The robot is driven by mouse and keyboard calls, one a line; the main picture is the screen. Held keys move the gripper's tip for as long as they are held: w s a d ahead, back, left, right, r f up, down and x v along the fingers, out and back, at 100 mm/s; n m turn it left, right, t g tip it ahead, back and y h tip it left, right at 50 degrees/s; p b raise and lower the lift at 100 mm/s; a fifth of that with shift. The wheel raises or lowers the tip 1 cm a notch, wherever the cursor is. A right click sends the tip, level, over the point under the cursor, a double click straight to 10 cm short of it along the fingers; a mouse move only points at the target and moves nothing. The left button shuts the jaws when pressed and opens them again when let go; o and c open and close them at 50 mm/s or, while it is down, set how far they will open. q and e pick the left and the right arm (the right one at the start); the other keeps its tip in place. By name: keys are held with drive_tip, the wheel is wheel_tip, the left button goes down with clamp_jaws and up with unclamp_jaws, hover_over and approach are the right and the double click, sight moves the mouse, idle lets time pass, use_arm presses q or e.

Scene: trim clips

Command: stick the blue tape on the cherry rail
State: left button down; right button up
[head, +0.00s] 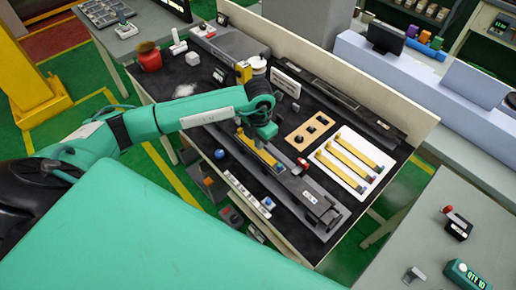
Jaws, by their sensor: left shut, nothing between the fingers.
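My left arm comes in from the left, and its teal gripper (266,131) is over the middle of the dark bench, at the far end of a yellow strip (257,152). Its fingers are hard to make out; it is shut with nothing seen in it. A small blue piece (219,154) sits at the bench's near edge. Another blue piece (267,203) sits at the end of a white strip (243,189). I cannot tell which is the blue tape. No rail is clearly cherry-coloured at this size. My right gripper is not in view.
A white board (338,178) with yellow clips and a tan board (310,131) with dark pieces lie to the right. A long grey fixture (318,203) crosses the bench. A red jar (149,58) stands at the far left. A pale panel (330,69) closes the back.

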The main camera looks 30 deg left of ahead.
use_arm(q)
drive_tip(key=shift+f+b, duration=0.75)
drive_tip(key=shift+f, duration=0.05)
idle(0.9)
idle(0.4)
wheel_tip(320, 180, up, 7)
drive_tip(key=p, duration=0.3)
idle(0.4)
idle(0.5)
